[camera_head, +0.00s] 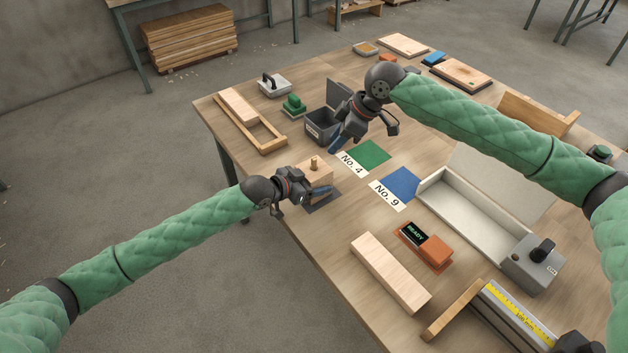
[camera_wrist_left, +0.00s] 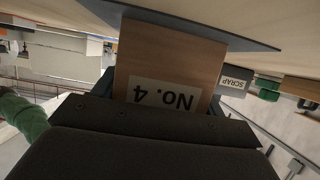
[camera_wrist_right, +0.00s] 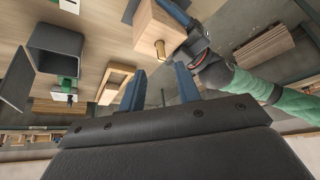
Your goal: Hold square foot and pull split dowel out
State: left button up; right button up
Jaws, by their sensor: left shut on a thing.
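The square foot (camera_head: 316,173) is a pale wooden block standing on a dark plate (camera_head: 322,202) at the table's near left edge. A short dowel (camera_head: 314,163) sticks up from its top; any split is too small to see. My left gripper (camera_head: 318,193) is shut on the foot, and the left wrist view shows the block (camera_wrist_left: 170,62) with its "No. 4" label between the fingers. My right gripper (camera_head: 362,138) is open and empty, above and right of the foot. In the right wrist view its fingers (camera_wrist_right: 160,88) are apart, with the dowel (camera_wrist_right: 160,48) beyond them.
A grey lidded bin (camera_head: 322,126) stands behind the foot; its label reads SCRAP in the left wrist view (camera_wrist_left: 236,80). A green mat (camera_head: 370,154) marked No. 4 and a blue mat (camera_head: 400,183) marked No. 9 lie to the right. A white open box (camera_head: 470,225) is farther right.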

jog(key=r+n, duration=0.1)
jog(key=r, duration=0.1)
send_over(314, 158)
jog(key=shift+a+f+g, duration=0.1)
jog(key=shift+a+g, duration=0.15)
jog(key=shift+g, duration=0.05)
jog(key=d+f+n+h, duration=0.2)
jog(key=f, duration=0.1)
jog(key=shift+w+d+f+g, duration=0.1)
jog(key=shift+d+f+g, duration=0.05)
jog(key=shift+g, duration=0.25)
jog(key=shift+x, duration=3.2)
jog(key=shift+d+f, duration=0.1)
jog(key=shift+d, duration=0.05)
grip_shut()
jog(key=shift+r, duration=1.15)
